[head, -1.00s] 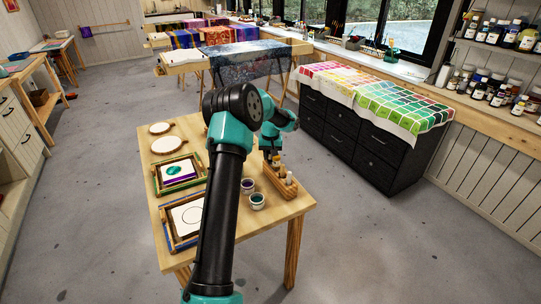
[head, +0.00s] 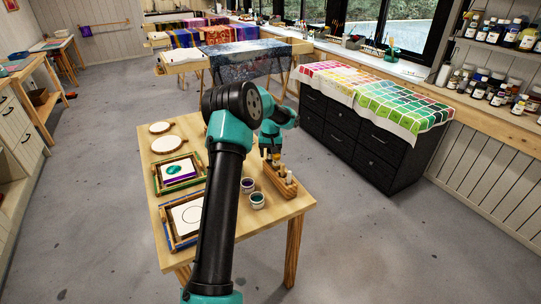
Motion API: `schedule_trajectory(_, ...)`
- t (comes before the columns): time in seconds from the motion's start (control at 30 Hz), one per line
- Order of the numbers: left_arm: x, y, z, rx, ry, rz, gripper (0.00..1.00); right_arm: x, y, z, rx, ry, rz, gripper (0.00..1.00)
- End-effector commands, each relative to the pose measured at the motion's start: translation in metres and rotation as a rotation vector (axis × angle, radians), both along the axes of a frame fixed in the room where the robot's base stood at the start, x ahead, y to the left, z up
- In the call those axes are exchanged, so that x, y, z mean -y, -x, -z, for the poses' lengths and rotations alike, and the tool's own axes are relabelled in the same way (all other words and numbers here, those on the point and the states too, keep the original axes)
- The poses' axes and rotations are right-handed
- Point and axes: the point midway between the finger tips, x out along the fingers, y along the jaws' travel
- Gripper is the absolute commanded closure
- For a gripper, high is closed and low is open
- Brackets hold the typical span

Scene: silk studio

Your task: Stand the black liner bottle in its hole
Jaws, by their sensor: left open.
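A small wooden bottle rack (head: 289,190) stands near the right edge of the wooden work table. Which one is the black liner bottle, I cannot tell at this size. My left gripper (head: 271,155) points down just above the far end of the rack. It is open, and its fingertips are close to the farthest bottle; whether they touch it I cannot tell. My left arm hides part of the table. My right gripper is not in view.
Two small dye jars, one purple (head: 248,185) and one green (head: 257,201), stand left of the rack. Two framed silks (head: 179,173) and two round pale discs (head: 168,144) lie at the table's left. A black drawer cabinet (head: 350,135) stands behind to the right.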

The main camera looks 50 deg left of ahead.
Motion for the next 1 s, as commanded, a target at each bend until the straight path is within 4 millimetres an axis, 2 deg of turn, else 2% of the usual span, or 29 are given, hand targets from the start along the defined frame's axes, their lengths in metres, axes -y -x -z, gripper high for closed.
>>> schedule_trajectory(0.7, 0.0, 0.0, -0.132, 0.003, -0.001, 0.0, 0.38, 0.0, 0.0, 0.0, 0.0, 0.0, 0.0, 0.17)
schedule_trajectory(0.83, 0.0, 0.0, -0.15, 0.002, -0.001, -0.001, 0.38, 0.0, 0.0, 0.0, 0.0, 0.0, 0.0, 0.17)
schedule_trajectory(1.0, 0.0, 0.0, -0.162, 0.001, 0.001, 0.0, 0.38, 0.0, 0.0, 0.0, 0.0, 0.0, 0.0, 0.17)
